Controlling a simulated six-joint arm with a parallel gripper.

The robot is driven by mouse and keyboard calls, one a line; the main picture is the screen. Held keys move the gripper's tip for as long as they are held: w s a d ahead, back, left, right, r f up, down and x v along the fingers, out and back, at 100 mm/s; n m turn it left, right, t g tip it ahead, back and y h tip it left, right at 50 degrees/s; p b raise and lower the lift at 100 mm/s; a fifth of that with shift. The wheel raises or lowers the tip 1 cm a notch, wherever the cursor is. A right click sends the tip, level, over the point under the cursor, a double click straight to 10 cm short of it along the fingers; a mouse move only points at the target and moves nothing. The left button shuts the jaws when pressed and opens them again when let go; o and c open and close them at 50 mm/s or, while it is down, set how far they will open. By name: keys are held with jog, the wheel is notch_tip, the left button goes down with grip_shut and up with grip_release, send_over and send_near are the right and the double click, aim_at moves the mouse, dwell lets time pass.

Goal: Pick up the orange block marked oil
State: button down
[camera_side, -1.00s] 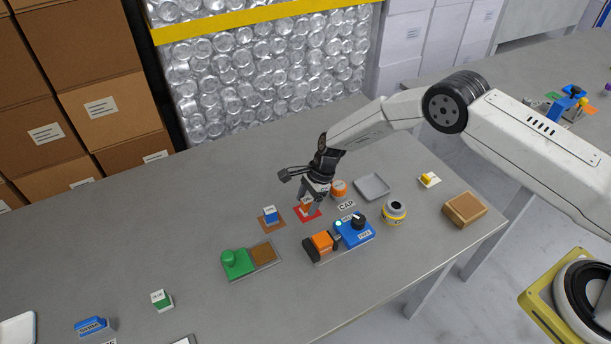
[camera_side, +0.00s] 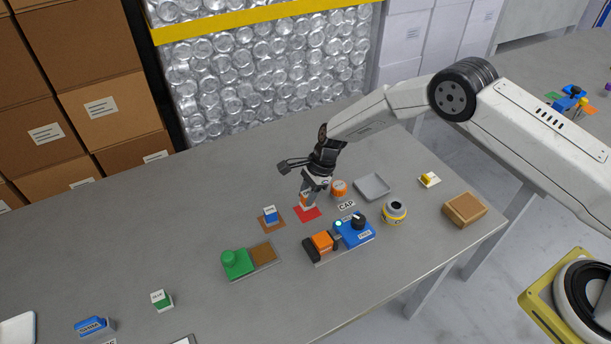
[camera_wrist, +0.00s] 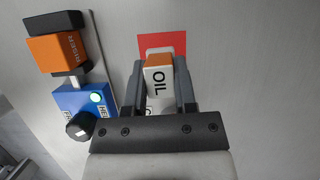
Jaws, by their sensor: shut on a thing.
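The orange block marked OIL (camera_wrist: 158,80) is between the fingers of my gripper (camera_wrist: 160,70) in the wrist view. Its white top face carries the word OIL and its side is orange. In the side view my gripper (camera_side: 312,194) is shut on the block (camera_side: 306,201), which is mostly hidden by the fingers. The block is a little above the red square mat (camera_side: 307,214), which also shows bare behind it in the wrist view (camera_wrist: 162,40).
A blue and orange press (camera_side: 354,235) stands in front of my gripper. A white-topped blue block (camera_side: 270,214) sits on a brown mat to the left. The left rear table is clear.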

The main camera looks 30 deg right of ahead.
jog(key=s+d+r, duration=0.3)
jog(key=s+r, duration=0.7)
jog(key=s, duration=0.3)
jog(key=shift+s+d+r, duration=0.2)
jog(key=shift+s+d, duration=0.05)
jog(key=shift+d, duration=0.1)
dwell(0.3)
jog(key=c, duration=0.9)
grip_release()
jog(key=shift+c, duration=0.2)
grip_shut()
